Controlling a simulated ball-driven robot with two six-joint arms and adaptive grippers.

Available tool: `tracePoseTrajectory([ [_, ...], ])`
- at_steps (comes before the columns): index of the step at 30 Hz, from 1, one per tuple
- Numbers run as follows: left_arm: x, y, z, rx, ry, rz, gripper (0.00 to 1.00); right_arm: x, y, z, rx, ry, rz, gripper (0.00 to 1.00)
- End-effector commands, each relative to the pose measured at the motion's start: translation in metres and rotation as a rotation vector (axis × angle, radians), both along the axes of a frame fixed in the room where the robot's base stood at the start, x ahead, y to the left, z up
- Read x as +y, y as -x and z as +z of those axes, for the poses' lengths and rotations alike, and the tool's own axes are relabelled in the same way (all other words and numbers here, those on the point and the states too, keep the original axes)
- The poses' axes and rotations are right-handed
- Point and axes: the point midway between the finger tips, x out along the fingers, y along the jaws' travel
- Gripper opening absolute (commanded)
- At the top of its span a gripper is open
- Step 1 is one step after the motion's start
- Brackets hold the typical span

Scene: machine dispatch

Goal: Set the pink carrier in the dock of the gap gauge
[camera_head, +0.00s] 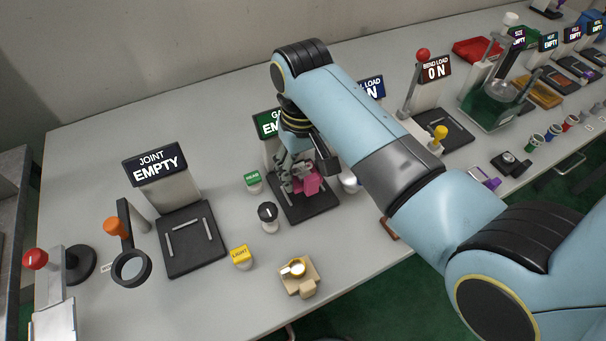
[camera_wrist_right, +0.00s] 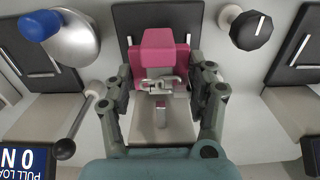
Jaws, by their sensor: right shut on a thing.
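The pink carrier (camera_head: 311,181) is over the black dock plate (camera_head: 318,208) of the gap gauge, whose green sign (camera_head: 266,124) is partly hidden by my right arm. My right gripper (camera_head: 293,172) is shut on the carrier. In the right wrist view the pink carrier (camera_wrist_right: 160,48) lies between the two fingers of the right gripper (camera_wrist_right: 160,88), with a small metal piece at its near side. The dark dock plate (camera_wrist_right: 132,20) shows behind it. I cannot tell whether the carrier touches the dock. My left gripper is not in view.
A black knob (camera_head: 268,212) and a green button (camera_head: 254,180) stand left of the dock. A yellow button (camera_head: 241,256) and a tan block with a gauge (camera_head: 298,276) stand nearer the front. The joint station's dock (camera_head: 190,258) is at the left, empty of any carrier.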

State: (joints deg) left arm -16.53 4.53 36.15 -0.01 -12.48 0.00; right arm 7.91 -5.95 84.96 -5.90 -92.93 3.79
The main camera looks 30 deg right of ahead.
Motion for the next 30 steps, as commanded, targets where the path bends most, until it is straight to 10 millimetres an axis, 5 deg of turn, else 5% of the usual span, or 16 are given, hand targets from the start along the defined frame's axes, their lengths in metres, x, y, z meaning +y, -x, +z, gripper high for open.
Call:
tracePoseTrajectory([
  [6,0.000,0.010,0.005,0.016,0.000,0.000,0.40,-0.001,0.001,-0.027,0.001,0.001,0.000,0.19],
  [29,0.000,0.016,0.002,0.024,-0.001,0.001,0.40,-0.001,0.001,-0.040,0.000,0.000,0.000,0.19],
  [30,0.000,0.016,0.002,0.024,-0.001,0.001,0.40,-0.001,0.001,-0.040,0.001,0.000,0.000,0.61],
])
